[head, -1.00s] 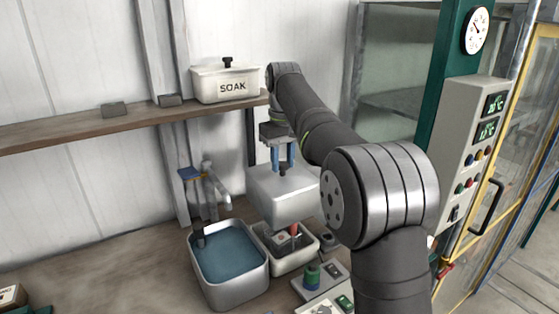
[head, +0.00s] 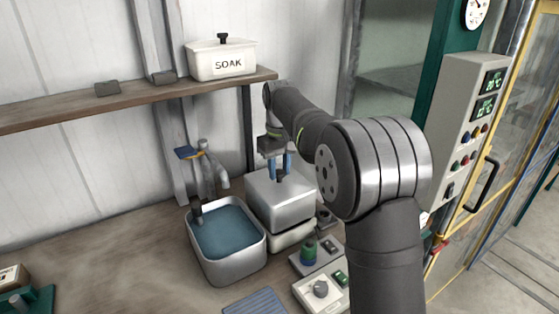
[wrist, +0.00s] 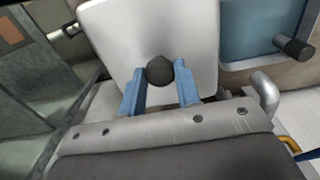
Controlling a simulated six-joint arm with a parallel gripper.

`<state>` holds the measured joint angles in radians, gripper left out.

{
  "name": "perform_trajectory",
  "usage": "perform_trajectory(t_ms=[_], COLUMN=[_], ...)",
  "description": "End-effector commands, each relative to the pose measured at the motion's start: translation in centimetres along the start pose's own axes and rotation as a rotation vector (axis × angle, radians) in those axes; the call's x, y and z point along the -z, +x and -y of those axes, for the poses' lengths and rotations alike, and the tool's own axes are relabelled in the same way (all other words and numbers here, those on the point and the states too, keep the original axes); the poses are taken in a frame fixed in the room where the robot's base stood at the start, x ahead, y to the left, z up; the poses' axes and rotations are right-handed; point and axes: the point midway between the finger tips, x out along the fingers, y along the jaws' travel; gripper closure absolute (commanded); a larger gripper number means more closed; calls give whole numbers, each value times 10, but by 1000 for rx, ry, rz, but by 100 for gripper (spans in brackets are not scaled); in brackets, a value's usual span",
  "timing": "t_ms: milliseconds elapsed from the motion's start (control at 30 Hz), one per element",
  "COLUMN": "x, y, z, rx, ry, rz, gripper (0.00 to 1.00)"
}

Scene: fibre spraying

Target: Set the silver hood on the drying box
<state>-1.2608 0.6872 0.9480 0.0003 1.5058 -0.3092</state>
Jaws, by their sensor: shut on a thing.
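The silver hood (head: 281,203) is a box-shaped cover with a dark knob on top. In the head view it sits over the drying box (head: 293,238), whose pale lower wall shows beneath it; I cannot tell whether it is fully seated. My gripper (head: 280,167) is above the hood with its blue fingers shut on the knob. In the wrist view the fingers of my gripper (wrist: 160,88) lie on either side of the round dark knob, with the pale hood top (wrist: 160,35) beyond. The inside of the drying box is hidden by the hood.
A basin of blue liquid (head: 228,238) stands just left of the box, with a tap (head: 210,165) behind it. Control boxes with a green knob (head: 308,252) are at the right front. A shelf (head: 130,102) holds the SOAK box (head: 222,60).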

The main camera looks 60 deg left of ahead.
Motion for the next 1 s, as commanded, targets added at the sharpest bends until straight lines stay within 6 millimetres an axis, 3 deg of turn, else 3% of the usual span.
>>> perform_trajectory(t_ms=[1000], x=[0], y=[13], z=[0], rx=[0], ry=[0], rz=[-1], gripper=[100])
